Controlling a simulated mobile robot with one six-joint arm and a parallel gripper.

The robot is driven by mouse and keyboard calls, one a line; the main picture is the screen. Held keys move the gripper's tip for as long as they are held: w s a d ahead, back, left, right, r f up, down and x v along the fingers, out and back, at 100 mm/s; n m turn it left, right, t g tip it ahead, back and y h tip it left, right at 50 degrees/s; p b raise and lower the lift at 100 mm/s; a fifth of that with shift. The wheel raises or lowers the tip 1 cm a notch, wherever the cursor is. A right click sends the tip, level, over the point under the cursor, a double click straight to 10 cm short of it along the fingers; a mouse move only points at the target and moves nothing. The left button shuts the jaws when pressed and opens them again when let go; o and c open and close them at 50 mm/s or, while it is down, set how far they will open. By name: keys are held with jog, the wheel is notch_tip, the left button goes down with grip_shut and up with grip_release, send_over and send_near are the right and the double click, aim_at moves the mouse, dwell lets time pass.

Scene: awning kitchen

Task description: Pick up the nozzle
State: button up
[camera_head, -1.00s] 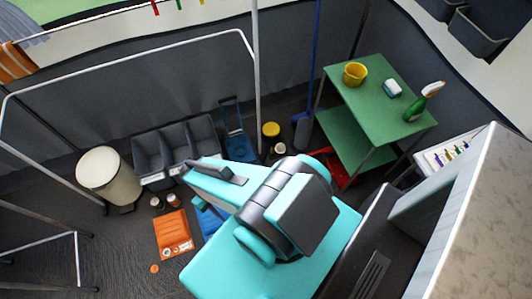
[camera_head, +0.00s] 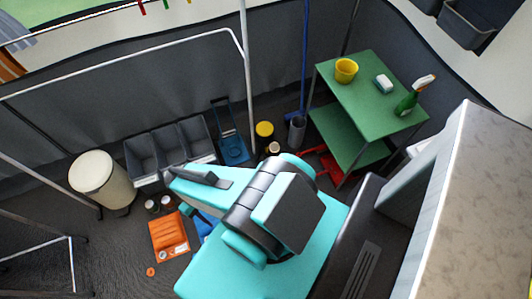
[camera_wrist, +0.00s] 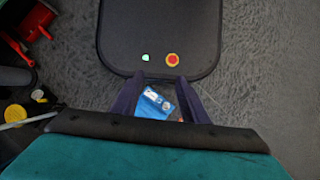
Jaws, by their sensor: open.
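A green spray bottle (camera_head: 406,103) with an orange and white nozzle (camera_head: 424,82) stands upright on the top shelf of the green cart, at the right in the head view. I cannot make out a separate loose nozzle. My gripper (camera_wrist: 160,82) shows in the wrist view with its two dark fingers apart. A blue item with pale labels (camera_wrist: 153,103) shows between and beyond the fingers; I cannot tell how far off it is. In the head view my arm covers the lower middle, and the fingers cannot be made out.
Grey bins (camera_head: 141,153), a white drum (camera_head: 97,176) and an orange case (camera_head: 169,238) stand on the floor. A marble-topped counter (camera_head: 465,200) closes the right side.

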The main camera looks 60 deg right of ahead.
aim_at(267, 150)
jog(key=w+d+f+m+t+y+b, duration=0.1)
jog(key=w+d+f+m+t+b, duration=0.1)
jog(key=w+d+f+m+b, duration=0.45)
jog(key=w+d+f+m+t+y+b, duration=0.1)
jog(key=w+d+f+m+b, duration=0.35)
jog(key=d+f+b, duration=0.45)
jog(key=w+d+f+m+t+y+b, duration=0.1)
jog(key=w+d+f+m+t+b, duration=0.1)
jog(key=w+d+f+m+b, duration=0.55)
jog(key=s+d+f+m+t+h+b, duration=0.1)
jog(key=s+d+f+m+b, duration=0.2)
jog(key=d+b, duration=0.5)
jog(key=s+d+f+m+t+b, duration=0.2)
jog(key=s+d+m+b, duration=0.3)
jog(key=d, duration=1.1)
jog(key=s+d+f+m+t+h+b, duration=0.1)
jog(key=s+d+f+m+b, duration=0.2)
jog(key=d+m+b, duration=0.4)
jog(key=s+d+b, duration=0.1)
jog(key=d+b, duration=0.4)
jog(key=shift+s+d+f+t+h, duration=0.3)
jog(key=shift+d+f+t, duration=0.05)
jog(key=shift+f+t, duration=0.05)
jog(key=shift+f, duration=0.1)
